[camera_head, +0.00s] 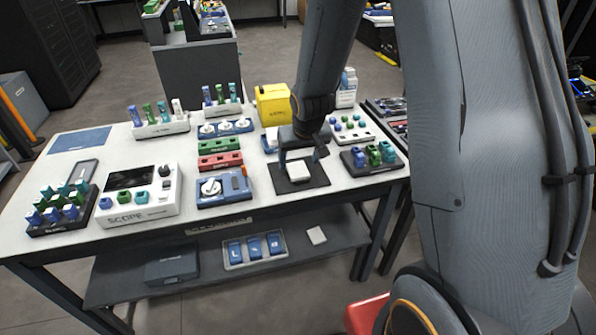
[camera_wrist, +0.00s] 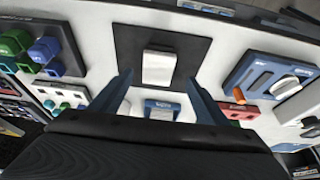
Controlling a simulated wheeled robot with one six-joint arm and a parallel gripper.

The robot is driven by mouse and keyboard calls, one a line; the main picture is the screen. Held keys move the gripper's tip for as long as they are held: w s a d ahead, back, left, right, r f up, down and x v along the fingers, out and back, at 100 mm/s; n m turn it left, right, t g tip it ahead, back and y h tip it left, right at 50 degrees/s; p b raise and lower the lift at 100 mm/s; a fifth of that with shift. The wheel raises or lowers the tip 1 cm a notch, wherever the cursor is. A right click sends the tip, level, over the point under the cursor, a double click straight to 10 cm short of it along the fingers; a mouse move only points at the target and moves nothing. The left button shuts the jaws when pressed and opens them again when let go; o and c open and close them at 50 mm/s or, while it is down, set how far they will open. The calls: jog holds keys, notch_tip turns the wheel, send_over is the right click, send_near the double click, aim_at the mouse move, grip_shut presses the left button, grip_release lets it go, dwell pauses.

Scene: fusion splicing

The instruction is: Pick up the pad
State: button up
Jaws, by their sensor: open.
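A small white rectangular block, which I take to be the pad (camera_head: 299,172), lies flat on a dark square mat (camera_head: 318,180) near the table's front right. The wrist view shows the pad (camera_wrist: 158,68) in the middle of the dark mat (camera_wrist: 193,48). My gripper (camera_head: 300,160) is open and empty, pointing down close over the pad. In the wrist view my gripper's two fingers (camera_wrist: 159,80) stand apart, one on each side of the pad's line. I cannot tell the exact height of the fingertips above the pad.
A blue fixture (camera_head: 224,189) with a white dial stands left of the mat, and a dark rack (camera_head: 372,160) of coloured clips stands right. Red (camera_head: 220,161) and green (camera_head: 219,146) blocks and a yellow box (camera_head: 273,105) stand behind. The lower shelf holds a blue-lined tray (camera_head: 254,250).

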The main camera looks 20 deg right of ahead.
aim_at(298, 170)
jog(key=x, duration=0.1)
jog(key=b+x, duration=0.1)
jog(key=x, duration=0.3)
jog(key=shift+d+b, duration=0.25)
jog(key=shift+b, duration=0.15)
jog(key=shift+r, duration=0.1)
jog(key=c, duration=0.9)
